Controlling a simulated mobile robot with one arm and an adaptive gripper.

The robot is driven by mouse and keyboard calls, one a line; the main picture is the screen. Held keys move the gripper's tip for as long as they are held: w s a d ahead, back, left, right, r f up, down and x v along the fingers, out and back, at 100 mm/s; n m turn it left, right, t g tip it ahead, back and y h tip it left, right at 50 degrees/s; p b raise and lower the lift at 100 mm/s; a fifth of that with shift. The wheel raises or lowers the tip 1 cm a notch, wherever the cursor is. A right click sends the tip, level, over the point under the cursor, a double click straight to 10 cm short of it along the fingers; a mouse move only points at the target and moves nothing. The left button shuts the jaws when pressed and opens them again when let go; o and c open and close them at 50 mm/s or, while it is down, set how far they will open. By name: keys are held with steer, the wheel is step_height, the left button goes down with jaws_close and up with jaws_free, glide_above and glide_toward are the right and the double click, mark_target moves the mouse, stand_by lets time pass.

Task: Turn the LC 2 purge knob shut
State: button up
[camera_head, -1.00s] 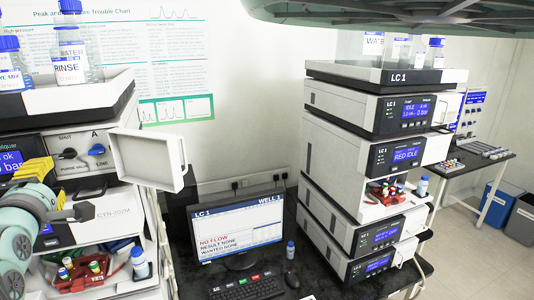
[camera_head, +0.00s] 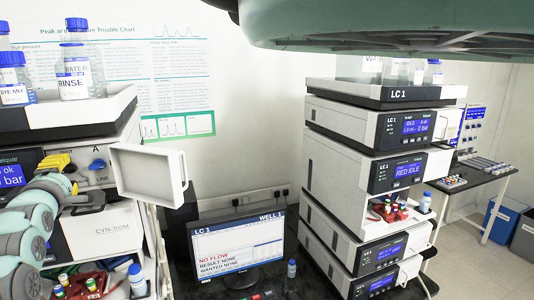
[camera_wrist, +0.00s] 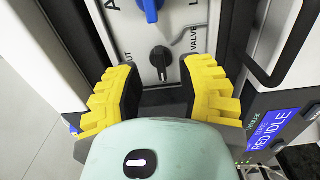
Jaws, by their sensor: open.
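In the wrist view a black knob (camera_wrist: 160,57) stands on a light panel between a partly hidden label ending in "UT" and the word "VALVE". Its grip looks upright in the picture. My gripper (camera_wrist: 160,85) is open, its yellow fingers either side of the panel area just below the knob, with nothing between them. I cannot tell whether they touch the panel. A blue knob (camera_wrist: 151,10) sits above. In the head view my gripper (camera_head: 76,163) is in front of the left stack's valve panel and hides the black knob.
An open white door (camera_head: 148,175) with a handle juts out right of the panel. Bottles (camera_head: 73,75) stand on the left stack. A red tray (camera_head: 88,284) with vials lies below my arm. The LC 1 stack (camera_head: 340,170) and monitor (camera_head: 240,248) are to the right.

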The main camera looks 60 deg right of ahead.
steer(key=shift+p+x, duration=0.5)
steer(key=shift+x, duration=0.5)
steer(key=shift+c, duration=0.2)
jaws_close()
